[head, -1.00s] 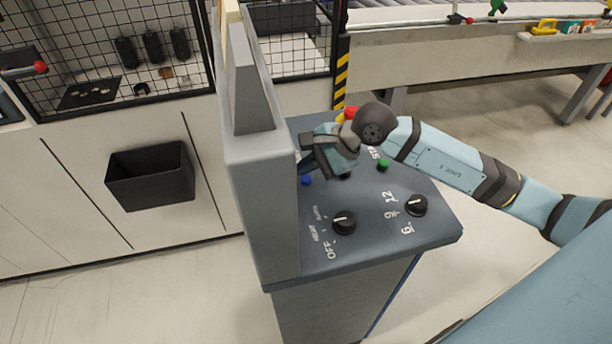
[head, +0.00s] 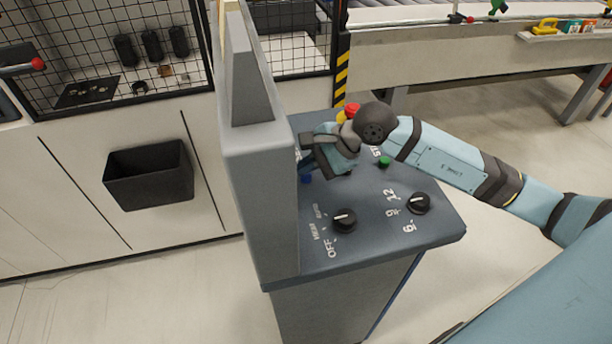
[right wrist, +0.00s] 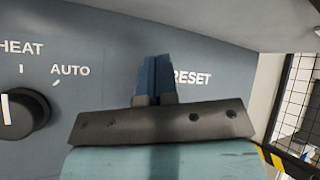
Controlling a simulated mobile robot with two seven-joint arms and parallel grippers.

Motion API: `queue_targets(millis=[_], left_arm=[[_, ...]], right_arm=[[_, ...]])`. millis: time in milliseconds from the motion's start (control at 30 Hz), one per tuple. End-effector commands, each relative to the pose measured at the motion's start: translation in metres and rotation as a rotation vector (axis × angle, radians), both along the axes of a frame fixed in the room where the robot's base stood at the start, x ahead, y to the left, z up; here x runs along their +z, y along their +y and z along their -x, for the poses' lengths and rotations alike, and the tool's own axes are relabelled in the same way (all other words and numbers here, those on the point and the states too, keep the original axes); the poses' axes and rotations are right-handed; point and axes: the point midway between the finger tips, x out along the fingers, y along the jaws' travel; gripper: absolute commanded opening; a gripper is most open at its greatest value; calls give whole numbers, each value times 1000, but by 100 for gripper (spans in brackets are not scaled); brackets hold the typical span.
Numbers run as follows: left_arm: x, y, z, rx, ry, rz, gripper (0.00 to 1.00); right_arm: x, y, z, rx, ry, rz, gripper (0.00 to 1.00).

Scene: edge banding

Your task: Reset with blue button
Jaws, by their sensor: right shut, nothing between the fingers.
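The blue button (head: 307,179) sits on the sloped top of the grey control panel (head: 390,245), close to its tall side wall. My right gripper (head: 304,168) is just above and beside it and partly covers it in the head view. In the right wrist view the shut, empty fingers (right wrist: 155,65) point at the panel face, just left of the RESET label (right wrist: 192,78). The blue button cannot be made out there, and I cannot tell whether the fingertips touch it. My left gripper is not in view.
The panel also has a green button (head: 384,161), a red button (head: 351,110) on yellow and two black knobs, one (head: 344,219) marked OFF, HEAT and AUTO, the other (head: 419,203) with numbers. The tall grey wall (head: 262,200) stands close left of the gripper.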

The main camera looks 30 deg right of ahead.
Motion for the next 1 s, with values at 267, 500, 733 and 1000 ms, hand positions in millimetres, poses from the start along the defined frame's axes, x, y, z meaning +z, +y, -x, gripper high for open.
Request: queue_targets(millis=[267,500,733,1000], left_arm=[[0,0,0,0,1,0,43],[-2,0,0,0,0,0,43],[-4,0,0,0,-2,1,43],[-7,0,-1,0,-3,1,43]], right_arm=[[0,0,0,0,0,0,0],[-2,0,0,0,0,0,0],[-4,0,0,0,0,0,0],[-7,0,0,0,1,1,0]])
